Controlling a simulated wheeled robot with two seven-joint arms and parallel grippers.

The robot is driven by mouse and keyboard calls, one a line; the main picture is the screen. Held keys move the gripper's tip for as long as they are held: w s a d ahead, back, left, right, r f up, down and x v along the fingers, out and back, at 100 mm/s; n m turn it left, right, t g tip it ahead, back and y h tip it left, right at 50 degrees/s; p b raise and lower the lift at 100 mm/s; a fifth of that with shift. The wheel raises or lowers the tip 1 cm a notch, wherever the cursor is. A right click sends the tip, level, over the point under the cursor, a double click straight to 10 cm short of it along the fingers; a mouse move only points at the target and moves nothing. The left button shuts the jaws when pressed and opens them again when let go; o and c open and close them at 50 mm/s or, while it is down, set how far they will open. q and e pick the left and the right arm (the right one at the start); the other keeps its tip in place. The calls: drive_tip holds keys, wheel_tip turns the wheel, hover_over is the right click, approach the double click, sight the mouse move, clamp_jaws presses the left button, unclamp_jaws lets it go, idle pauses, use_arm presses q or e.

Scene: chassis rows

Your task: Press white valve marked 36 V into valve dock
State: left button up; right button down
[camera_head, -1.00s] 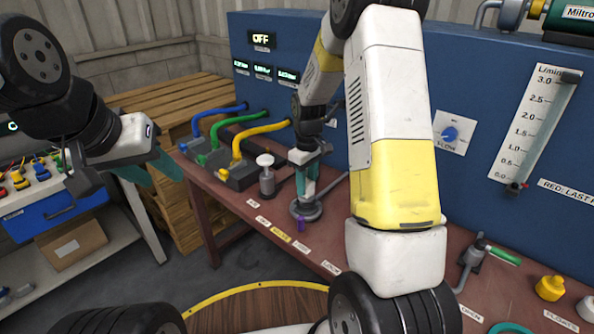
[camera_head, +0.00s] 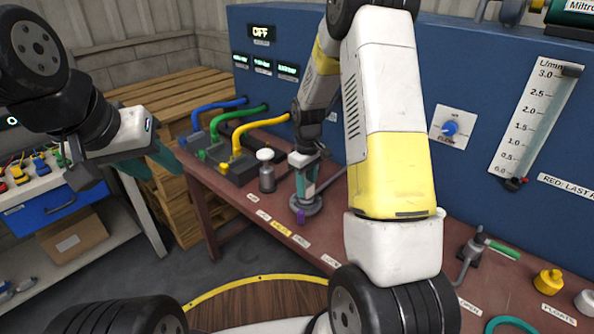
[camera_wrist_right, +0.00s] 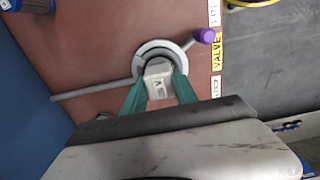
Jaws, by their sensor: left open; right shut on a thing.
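The white valve (camera_wrist_right: 159,85) is between the teal fingers of my right gripper (camera_wrist_right: 160,88), which is shut on it. Its printed side shows a "V", but the rest of the marking is too small to read. The valve dock (camera_wrist_right: 150,48) is a grey ring with a purple-tipped lever. The valve is at the ring's opening; I cannot tell how deep it sits. In the head view, my right gripper (camera_head: 305,182) points down over the dock (camera_head: 307,208), and its fingers hide the valve. My left gripper (camera_head: 122,174) is open and empty, left of the bench.
A grey cylinder with a white cap (camera_head: 266,172) stands close left of the dock. Blue, green and yellow hoses (camera_head: 262,130) are behind it. The blue panel (camera_head: 460,90) rises at the back. A lever with a green handle (camera_head: 502,250) is at the right.

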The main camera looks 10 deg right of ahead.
drive_tip(key=shift+f, duration=0.2)
drive_tip(key=c, duration=0.9)
unclamp_jaws()
wheel_tip(320, 180, up, 8)
drive_tip(key=shift+f, duration=0.1)
